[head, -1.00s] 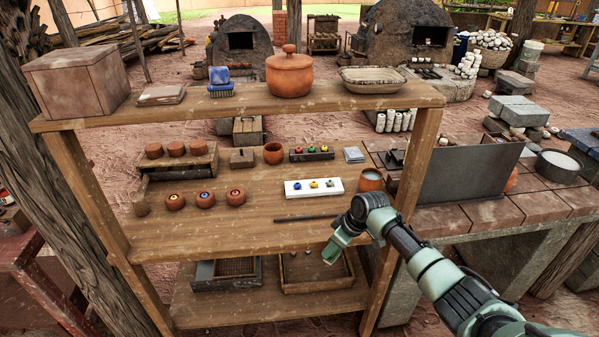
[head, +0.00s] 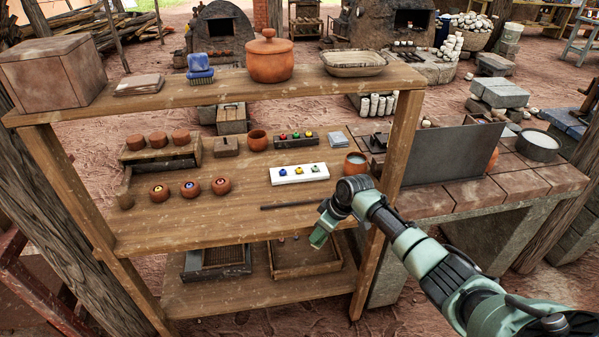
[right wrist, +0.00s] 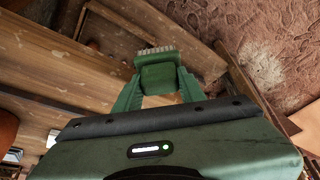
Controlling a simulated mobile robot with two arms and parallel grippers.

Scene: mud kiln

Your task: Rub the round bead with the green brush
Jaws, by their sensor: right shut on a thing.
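My right gripper (right wrist: 158,95) is shut on a green brush (right wrist: 160,72), its pale bristles pointing away in the right wrist view. In the head view this gripper (head: 320,235) hangs in front of the shelf's right part, apart from the beads. A white strip (head: 300,180) on the middle board carries a blue bead (head: 283,172), a yellow bead (head: 299,170) and a green bead (head: 314,168); their exact shapes are too small to tell. Three clay cups (head: 159,194) at left hold small coloured pieces. My left gripper is out of view.
A dark rod (head: 291,205) lies before the white strip. A dark rack (head: 296,139) with coloured pieces stands behind it. A clay cup (head: 356,162) and a right shelf post (head: 401,135) are close to my arm. A blue brush (head: 199,68) sits on the top board.

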